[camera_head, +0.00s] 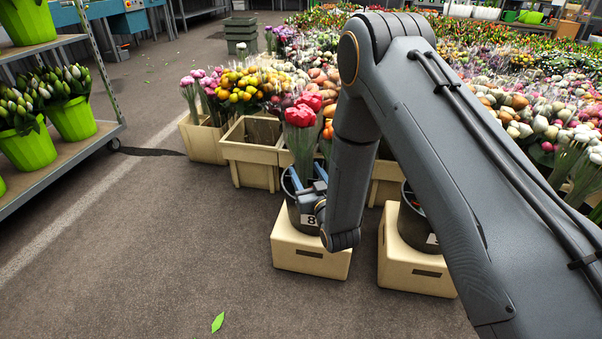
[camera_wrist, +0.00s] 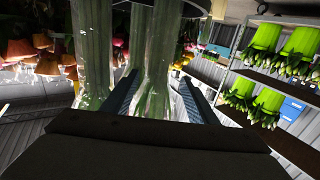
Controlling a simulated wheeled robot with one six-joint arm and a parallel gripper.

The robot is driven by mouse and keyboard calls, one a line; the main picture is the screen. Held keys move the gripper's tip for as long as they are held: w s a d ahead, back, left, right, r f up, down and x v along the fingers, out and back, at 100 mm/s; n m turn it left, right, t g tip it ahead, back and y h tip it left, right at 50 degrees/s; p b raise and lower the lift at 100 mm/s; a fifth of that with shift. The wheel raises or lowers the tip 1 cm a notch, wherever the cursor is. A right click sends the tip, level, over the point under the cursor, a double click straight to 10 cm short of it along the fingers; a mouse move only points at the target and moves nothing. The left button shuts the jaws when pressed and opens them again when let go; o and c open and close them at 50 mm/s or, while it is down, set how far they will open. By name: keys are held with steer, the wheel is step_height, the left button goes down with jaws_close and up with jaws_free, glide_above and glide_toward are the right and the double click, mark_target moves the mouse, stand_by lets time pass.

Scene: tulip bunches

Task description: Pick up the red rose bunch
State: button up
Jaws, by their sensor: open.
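The red rose bunch (camera_head: 300,116) stands upright in a dark bucket (camera_head: 304,222) marked 8, on a cream crate (camera_head: 310,258). Its large red heads are at the top, with pale green wrapped stems below. My gripper (camera_head: 309,190) is at the bucket's rim, low on the stems, with its blue fingers apart. In the wrist view, which looks turned over, my open fingers (camera_wrist: 160,98) flank one wrapped stem bundle (camera_wrist: 157,50). A second stem bundle (camera_wrist: 97,50) is outside the left finger. I cannot tell whether the fingers touch the stems.
Another dark bucket (camera_head: 414,222) on a cream crate (camera_head: 412,262) stands to the right, partly behind my arm. Cream bins (camera_head: 252,153) of mixed flowers fill the space behind. A shelf rack (camera_head: 75,160) with green pots is at left.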

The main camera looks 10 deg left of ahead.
mark_target(303, 165)
steer(key=b+x, duration=0.2)
steer(key=x, duration=0.4)
steer(key=shift+d+f, duration=0.1)
jaws_close()
step_height(303, 165, up, 28)
steer(key=p, duration=0.7)
stand_by(0.5)
